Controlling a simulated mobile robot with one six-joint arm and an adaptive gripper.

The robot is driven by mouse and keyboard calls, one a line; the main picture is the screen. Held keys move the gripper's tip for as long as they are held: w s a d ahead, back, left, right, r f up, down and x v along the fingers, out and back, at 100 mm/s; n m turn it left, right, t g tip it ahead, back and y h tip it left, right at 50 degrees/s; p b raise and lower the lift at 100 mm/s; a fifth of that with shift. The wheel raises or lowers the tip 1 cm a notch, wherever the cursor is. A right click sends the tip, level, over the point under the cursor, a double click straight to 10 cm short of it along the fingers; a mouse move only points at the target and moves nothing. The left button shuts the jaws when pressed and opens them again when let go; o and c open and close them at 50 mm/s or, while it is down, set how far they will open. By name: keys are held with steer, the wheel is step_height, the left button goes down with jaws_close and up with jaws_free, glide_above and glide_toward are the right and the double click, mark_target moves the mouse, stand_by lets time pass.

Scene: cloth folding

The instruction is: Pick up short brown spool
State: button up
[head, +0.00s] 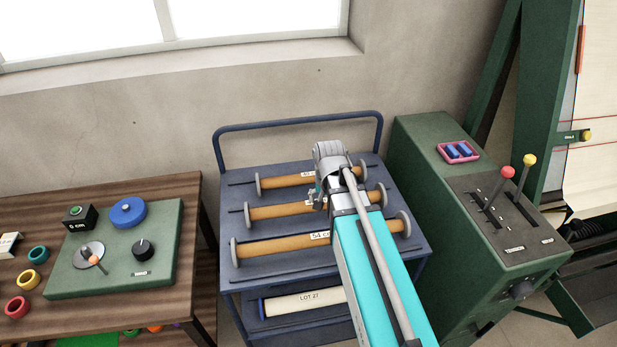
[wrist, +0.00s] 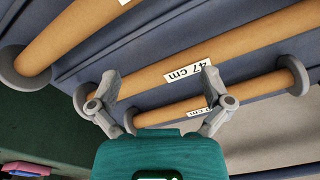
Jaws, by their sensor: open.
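Three brown spools with grey end discs lie on the top of a blue cart. The short brown spool (head: 285,181) is the rearmost; in the wrist view it is the lower one (wrist: 255,92), its label partly hidden by my gripper. The middle spool (head: 270,211) is labelled 47 cm and also shows in the wrist view (wrist: 140,80). The front, longest spool (head: 275,246) carries a 54 label. My gripper (head: 320,196) is open and empty above the cart. In the wrist view its fingers (wrist: 160,80) overlap the middle and short spools; the height gap is unclear.
The blue cart (head: 232,172) has a rear handle rail and a lower shelf with a white roll (head: 300,304) marked LOT 27. A green lever console (head: 425,150) stands close at right. A wooden table (head: 185,215) with a control panel stands at left.

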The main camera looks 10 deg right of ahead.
mark_target(310, 175)
steer(key=w+a+r+m+t+p, duration=0.1)
steer(key=w+r+m+p, duration=0.2)
steer(key=w+m, duration=1)
steer(key=w, duration=0.6)
steer(key=shift+w+r, duration=0.3)
steer(key=shift+r, duration=0.05)
steer(key=shift+a+f, duration=0.1)
steer(key=shift+f, duration=0.05)
steer(key=f+b, duration=0.2)
steer(key=w+f+b, duration=0.1)
steer(key=f+b, duration=0.5)
steer(key=shift+w+f, duration=0.15)
steer(key=shift+f+b, duration=0.1)
steer(key=shift+b, duration=0.2)
steer(key=f+b, duration=0.3)
steer(key=shift+d+f, duration=0.2)
steer(key=shift+d, duration=0.1)
steer(key=shift+w+f+b, duration=0.15)
steer(key=shift+f+b, duration=0.65)
steer(key=shift+b, duration=0.2)
